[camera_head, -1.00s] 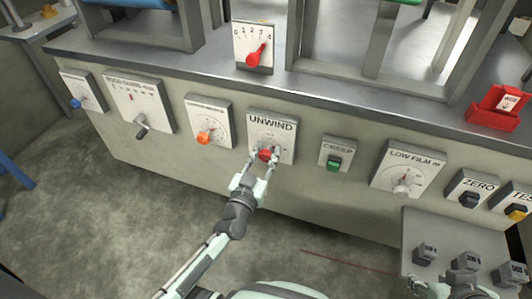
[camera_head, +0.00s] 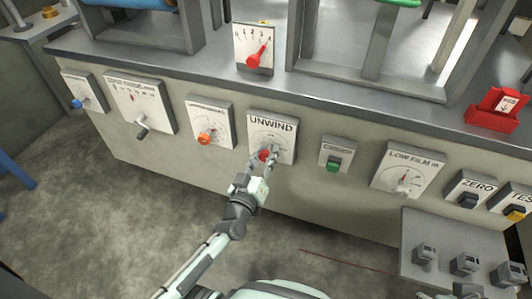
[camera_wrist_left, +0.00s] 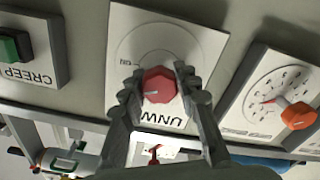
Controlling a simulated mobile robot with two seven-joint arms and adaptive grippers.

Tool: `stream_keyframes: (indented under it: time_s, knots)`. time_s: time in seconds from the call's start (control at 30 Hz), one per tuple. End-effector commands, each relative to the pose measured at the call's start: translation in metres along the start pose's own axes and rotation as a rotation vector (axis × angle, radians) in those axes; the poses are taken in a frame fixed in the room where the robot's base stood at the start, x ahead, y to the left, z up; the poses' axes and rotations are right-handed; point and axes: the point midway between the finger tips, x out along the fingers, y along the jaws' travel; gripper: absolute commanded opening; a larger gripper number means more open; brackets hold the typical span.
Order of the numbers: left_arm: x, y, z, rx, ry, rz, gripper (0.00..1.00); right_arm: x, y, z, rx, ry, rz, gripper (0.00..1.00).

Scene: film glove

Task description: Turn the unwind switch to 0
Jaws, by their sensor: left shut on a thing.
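The UNWIND switch (camera_head: 271,124) is a white panel on the machine's front with a dial and a red knob (camera_head: 264,155). My left gripper (camera_head: 263,159) is shut on this red knob, one finger on each side. In the left wrist view the panel shows upside down, and the knob (camera_wrist_left: 158,85) sits between the two fingertips (camera_wrist_left: 158,80). A pale pointer mark on the knob points left and slightly down there. Part of the dial is hidden by the knob and fingers. My right gripper (camera_head: 447,292) shows only partly at the bottom right edge.
An orange knob panel (camera_head: 211,121) is left of UNWIND; a green CREEP switch (camera_head: 335,158) and LOW FILM dial (camera_head: 408,168) are right. A red-lever dial (camera_head: 253,48) stands above. Grey boxes (camera_head: 465,262) sit on the plate at bottom right. The floor before the panel is clear.

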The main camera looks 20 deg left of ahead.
Motion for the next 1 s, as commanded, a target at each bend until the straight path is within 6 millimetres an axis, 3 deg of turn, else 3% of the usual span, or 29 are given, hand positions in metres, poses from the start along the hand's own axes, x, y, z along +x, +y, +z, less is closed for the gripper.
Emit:
stream_keyframes:
  time_s: [0.47, 1.0]
  knots:
    - [0.001, -0.001, 0.000, -0.453, 0.000, 0.001, 0.02, 0.003, -0.005, -0.008, -0.005, 0.041, -0.009, 0.40]
    - [0.001, -0.001, 0.001, -0.926, 0.000, 0.002, 0.02, -0.002, -0.036, -0.068, -0.016, 0.303, -0.072, 0.40]
